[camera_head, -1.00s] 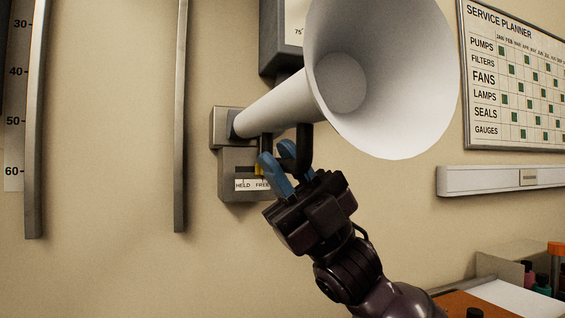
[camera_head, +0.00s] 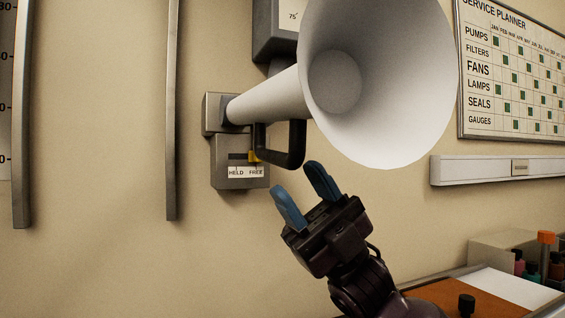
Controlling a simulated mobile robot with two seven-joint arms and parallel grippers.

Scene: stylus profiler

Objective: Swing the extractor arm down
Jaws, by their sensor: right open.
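The extractor arm is a white cone-shaped hood (camera_head: 270,96) on a grey wall mount, with its wide mouth tilted toward the right and front. A black U-shaped handle (camera_head: 294,150) hangs under its narrow part. Below the mount is a grey box (camera_head: 232,172) labelled HELD and FREE, with a yellow tab (camera_head: 254,156) at the FREE side. My right gripper (camera_head: 303,194) has blue fingers and is open and empty. It is just below and apart from the handle. My left gripper is not in view.
A service planner board (camera_head: 512,75) and a pale wall rail (camera_head: 490,168) are at the right. Bottles (camera_head: 530,268) and a black knob (camera_head: 466,304) are at the lower right. Two vertical metal strips (camera_head: 172,120) are at the left. The wall below the box is clear.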

